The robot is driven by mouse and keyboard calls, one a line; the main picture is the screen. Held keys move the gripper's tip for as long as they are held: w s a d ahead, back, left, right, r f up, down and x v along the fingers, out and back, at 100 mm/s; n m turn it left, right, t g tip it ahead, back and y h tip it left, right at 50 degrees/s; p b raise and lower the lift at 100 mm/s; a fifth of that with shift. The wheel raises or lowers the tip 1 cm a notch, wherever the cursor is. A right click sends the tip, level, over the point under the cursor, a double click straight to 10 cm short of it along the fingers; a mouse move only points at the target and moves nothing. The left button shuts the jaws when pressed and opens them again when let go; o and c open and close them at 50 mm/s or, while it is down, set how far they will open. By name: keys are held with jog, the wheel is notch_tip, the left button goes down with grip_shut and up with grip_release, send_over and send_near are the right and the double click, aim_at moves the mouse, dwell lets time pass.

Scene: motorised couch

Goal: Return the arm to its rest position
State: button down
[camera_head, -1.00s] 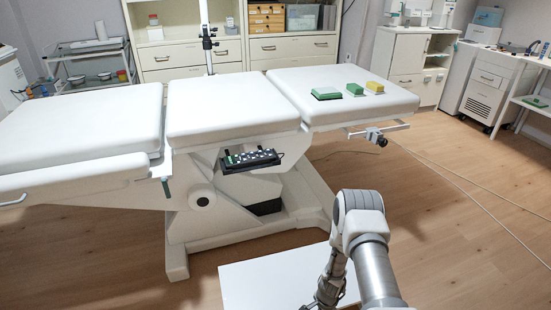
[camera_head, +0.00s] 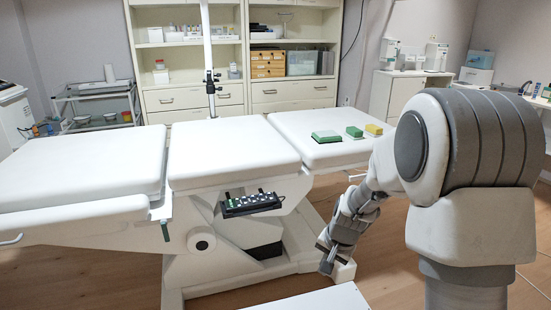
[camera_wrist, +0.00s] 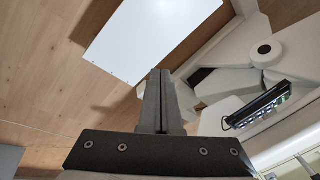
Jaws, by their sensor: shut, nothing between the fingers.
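My arm rises large on the right of the head view, bent at a thick grey and white joint. My gripper (camera_head: 328,262) hangs low in front of the couch's right-hand part, pointing down. In the wrist view its two grey fingers (camera_wrist: 160,78) are together with nothing between them. The white motorised couch (camera_head: 225,145) stands across the head view. Its black control panel with light buttons (camera_head: 250,203) is mounted under the middle section, left of my gripper. The panel also shows at the right of the wrist view (camera_wrist: 258,108).
A green box (camera_head: 326,136), a smaller green block (camera_head: 354,131) and a yellow one (camera_head: 374,129) lie on the couch's right section. The couch base (camera_head: 215,275) is close to my gripper. Wooden floor (camera_wrist: 50,65) is open at the left of the wrist view.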

jog(key=s+r+n+t, duration=0.1)
jog(key=s+r+n, duration=0.1)
jog(key=s+r, duration=0.4)
jog(key=s+r+n, duration=0.1)
jog(key=s+r, duration=0.3)
jog(key=r, duration=0.5)
jog(key=s+d+r+n+t+h, duration=0.1)
jog(key=s+r+n, duration=0.15)
jog(key=s, duration=0.55)
jog(key=s+d+r+n+t, duration=0.1)
jog(key=s+r, duration=0.2)
jog(key=s, duration=0.4)
notch_tip(320, 180, up, 24)
jog(key=p, duration=2.4)
jog(key=shift+s+a+r+p, duration=0.15)
jog(key=shift+a+r+p, duration=0.05)
jog(key=shift+r+p, duration=0.1)
jog(key=shift+f, duration=0.1)
